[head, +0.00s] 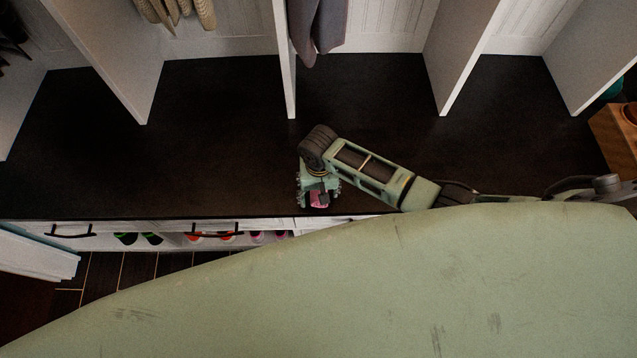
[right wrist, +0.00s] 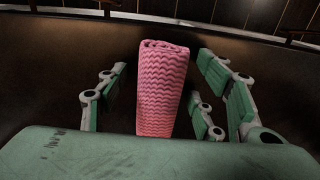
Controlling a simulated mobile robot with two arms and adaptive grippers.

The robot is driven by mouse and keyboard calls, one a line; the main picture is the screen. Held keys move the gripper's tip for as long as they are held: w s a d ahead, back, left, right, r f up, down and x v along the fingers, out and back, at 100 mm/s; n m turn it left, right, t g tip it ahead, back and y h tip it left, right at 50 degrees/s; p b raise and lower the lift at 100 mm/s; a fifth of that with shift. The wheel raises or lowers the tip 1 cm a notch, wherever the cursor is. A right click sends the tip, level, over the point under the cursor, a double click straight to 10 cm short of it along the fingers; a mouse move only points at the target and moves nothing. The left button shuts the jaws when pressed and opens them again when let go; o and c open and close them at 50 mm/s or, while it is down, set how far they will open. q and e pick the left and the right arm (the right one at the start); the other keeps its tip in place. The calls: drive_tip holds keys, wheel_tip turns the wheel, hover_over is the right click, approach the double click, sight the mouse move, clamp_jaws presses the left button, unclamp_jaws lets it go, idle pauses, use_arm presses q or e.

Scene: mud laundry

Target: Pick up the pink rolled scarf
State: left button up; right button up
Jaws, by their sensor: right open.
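The pink rolled scarf (right wrist: 163,88) lies on the dark bench top in the right wrist view, with a zigzag knit pattern. In the head view only a small pink part of the scarf (head: 320,199) shows under my right gripper (head: 319,196). My right gripper is low over the bench near its front edge. In the right wrist view its green fingers (right wrist: 160,98) stand open on both sides of the scarf, with gaps visible. The near end of the scarf is hidden by the green gripper body. My left gripper is not in view.
The dark bench top (head: 220,130) is mostly clear. White upright dividers (head: 290,60) rise behind it, with grey clothing (head: 318,28) hanging between them. Shoes (head: 140,238) sit in cubbies below the front edge. A wooden box (head: 612,140) stands at the far right.

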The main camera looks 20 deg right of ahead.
drive_tip(key=shift+c, duration=0.4)
drive_tip(key=c, duration=1.2)
drive_tip(key=shift+r, duration=0.1)
